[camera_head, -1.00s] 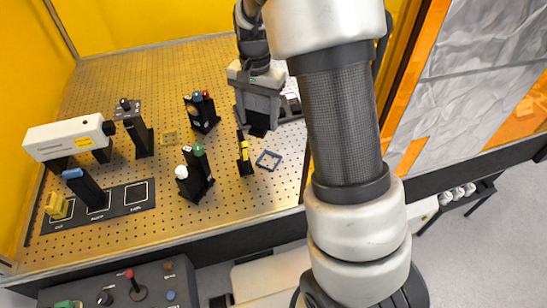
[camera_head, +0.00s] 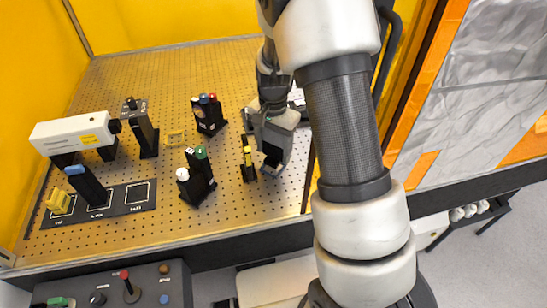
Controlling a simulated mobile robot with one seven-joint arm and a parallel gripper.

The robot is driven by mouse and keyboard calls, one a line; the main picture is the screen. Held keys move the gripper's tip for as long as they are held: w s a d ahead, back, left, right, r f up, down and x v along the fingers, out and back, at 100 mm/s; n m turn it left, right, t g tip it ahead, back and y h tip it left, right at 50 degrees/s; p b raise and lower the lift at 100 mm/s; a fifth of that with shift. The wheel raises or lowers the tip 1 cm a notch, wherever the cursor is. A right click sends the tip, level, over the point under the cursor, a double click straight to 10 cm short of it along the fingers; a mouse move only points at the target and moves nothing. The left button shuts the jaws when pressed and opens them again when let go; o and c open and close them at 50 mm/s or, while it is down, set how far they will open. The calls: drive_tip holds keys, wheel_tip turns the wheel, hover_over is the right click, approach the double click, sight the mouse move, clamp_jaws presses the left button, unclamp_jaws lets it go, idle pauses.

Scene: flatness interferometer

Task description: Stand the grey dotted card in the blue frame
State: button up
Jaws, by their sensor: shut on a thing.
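My gripper (camera_head: 271,158) is at the right part of the perforated board, low over the spot where the small blue frame lay in the earlier picture. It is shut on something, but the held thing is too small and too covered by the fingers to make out. I cannot pick out the grey dotted card for sure. The blue frame is mostly hidden behind the gripper; whether the held thing touches it cannot be told.
A black holder with a yellow part (camera_head: 248,163) stands close left of my gripper. Black posts with coloured knobs (camera_head: 196,178) (camera_head: 208,114), a white instrument (camera_head: 75,135) and a dark marked plate (camera_head: 126,198) are further left. The front board strip is clear.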

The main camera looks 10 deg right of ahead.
drive_tip(key=shift+f+b, duration=0.5)
drive_tip(key=shift+f, duration=0.85)
drive_tip(key=shift+f, duration=0.15)
drive_tip(key=o, duration=1.5)
drive_tip(key=shift+c, duration=0.2)
wheel_tip(320, 180, up, 12)
drive_tip(key=p, duration=0.3)
drive_tip(key=shift+r+p, duration=0.2)
drive_tip(key=shift+p, duration=0.1)
drive_tip(key=shift+s+a, duration=0.1)
